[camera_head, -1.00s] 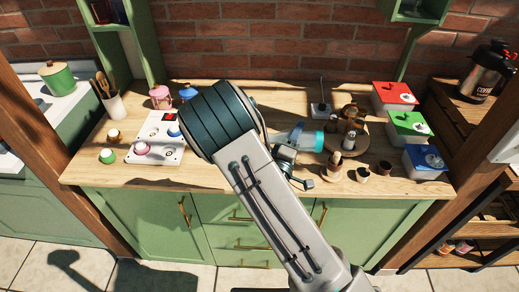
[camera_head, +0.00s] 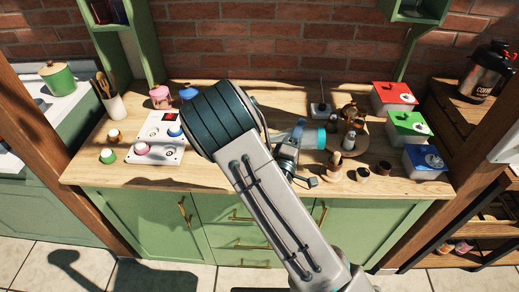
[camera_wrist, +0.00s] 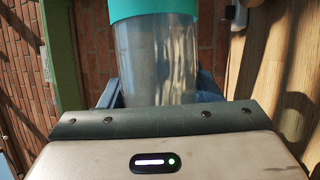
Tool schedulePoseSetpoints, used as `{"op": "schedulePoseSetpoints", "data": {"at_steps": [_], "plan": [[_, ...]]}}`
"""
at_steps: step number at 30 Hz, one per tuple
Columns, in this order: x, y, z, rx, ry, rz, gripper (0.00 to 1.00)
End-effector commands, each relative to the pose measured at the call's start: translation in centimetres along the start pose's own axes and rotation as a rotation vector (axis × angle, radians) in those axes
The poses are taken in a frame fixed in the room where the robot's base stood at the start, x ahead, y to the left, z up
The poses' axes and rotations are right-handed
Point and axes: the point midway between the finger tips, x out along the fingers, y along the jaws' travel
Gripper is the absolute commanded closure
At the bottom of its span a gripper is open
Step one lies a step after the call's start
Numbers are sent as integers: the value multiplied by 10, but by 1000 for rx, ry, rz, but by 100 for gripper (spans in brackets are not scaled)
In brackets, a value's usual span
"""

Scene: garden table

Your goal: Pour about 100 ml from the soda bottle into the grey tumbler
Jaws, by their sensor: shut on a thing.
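My gripper (camera_head: 297,138) is shut on a clear, greyish cylindrical vessel with a teal end, which I take to be the soda bottle (camera_head: 320,137). In the wrist view the clear body of the bottle (camera_wrist: 155,60) stands between the blue-grey fingers, its teal part at the top edge. The bottle lies well over on its side above the table, teal end to the right in the head view. Its liquid level cannot be made out. I cannot pick out the grey tumbler with certainty; my arm hides part of the table.
A round wooden tray (camera_head: 361,130) with brown pieces stands just right of the bottle. Small dark cups (camera_head: 384,167) are in front of it. Red (camera_head: 396,97), green (camera_head: 409,127) and blue (camera_head: 424,161) boxes line the right edge. A white board (camera_head: 157,150) lies left.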

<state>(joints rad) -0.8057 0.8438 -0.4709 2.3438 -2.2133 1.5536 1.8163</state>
Motion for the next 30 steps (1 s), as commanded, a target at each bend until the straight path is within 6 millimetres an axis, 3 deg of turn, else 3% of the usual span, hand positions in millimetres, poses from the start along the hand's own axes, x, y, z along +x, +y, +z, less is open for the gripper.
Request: {"op": "schedulePoseSetpoints", "data": {"at_steps": [12, 19, 21, 30], "plan": [[0, 0, 0, 2, -1, 1, 79], [-4, -34, 16, 351, -109, -142, 79], [-1, -22, 14, 387, -119, -150, 79], [0, -15, 12, 427, -129, -168, 79]]}}
